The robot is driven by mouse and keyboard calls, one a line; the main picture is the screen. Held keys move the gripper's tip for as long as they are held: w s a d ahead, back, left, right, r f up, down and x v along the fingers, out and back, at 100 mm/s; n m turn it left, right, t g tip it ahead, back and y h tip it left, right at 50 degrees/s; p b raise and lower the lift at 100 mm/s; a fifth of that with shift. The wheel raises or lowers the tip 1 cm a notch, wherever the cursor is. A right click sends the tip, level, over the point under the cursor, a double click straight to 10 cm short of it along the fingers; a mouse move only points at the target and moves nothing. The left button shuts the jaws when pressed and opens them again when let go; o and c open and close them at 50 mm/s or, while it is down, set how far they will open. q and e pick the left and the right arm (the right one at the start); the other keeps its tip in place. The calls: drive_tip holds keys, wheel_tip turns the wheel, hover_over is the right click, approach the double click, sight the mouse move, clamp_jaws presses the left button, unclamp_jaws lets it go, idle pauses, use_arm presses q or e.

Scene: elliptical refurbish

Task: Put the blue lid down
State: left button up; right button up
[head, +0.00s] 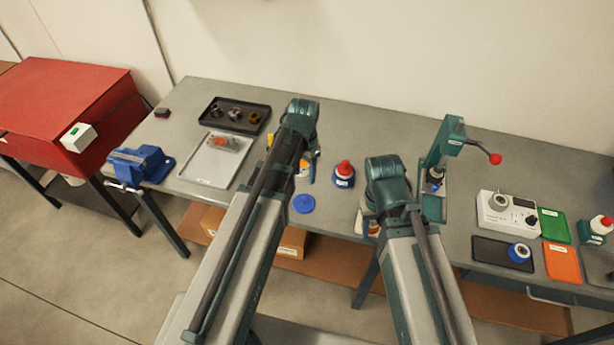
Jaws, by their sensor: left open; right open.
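The blue lid (304,203) is a flat round disc. It appears to lie flat on the grey workbench (335,215) near its front edge, just right of my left arm. My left gripper (309,168) is mostly hidden behind its own arm, beyond the lid and apart from it. It is open and does not hold the lid. My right gripper is largely covered by its own arm, to the right of the lid. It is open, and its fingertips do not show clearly.
A black tray of parts (235,116), a light tray (204,169) and a blue vise (141,163) are at left. A green press (446,145) and a white device (508,213) are at right.

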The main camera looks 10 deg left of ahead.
use_arm(q)
drive_tip(key=s+d+n+y, duration=0.1)
drive_tip(key=s+d, duration=0.9)
drive_tip(key=s, duration=0.4)
drive_tip(key=shift+d+f, duration=0.1)
wheel_tip(320, 180, down, 5)
drive_tip(key=b, duration=0.5)
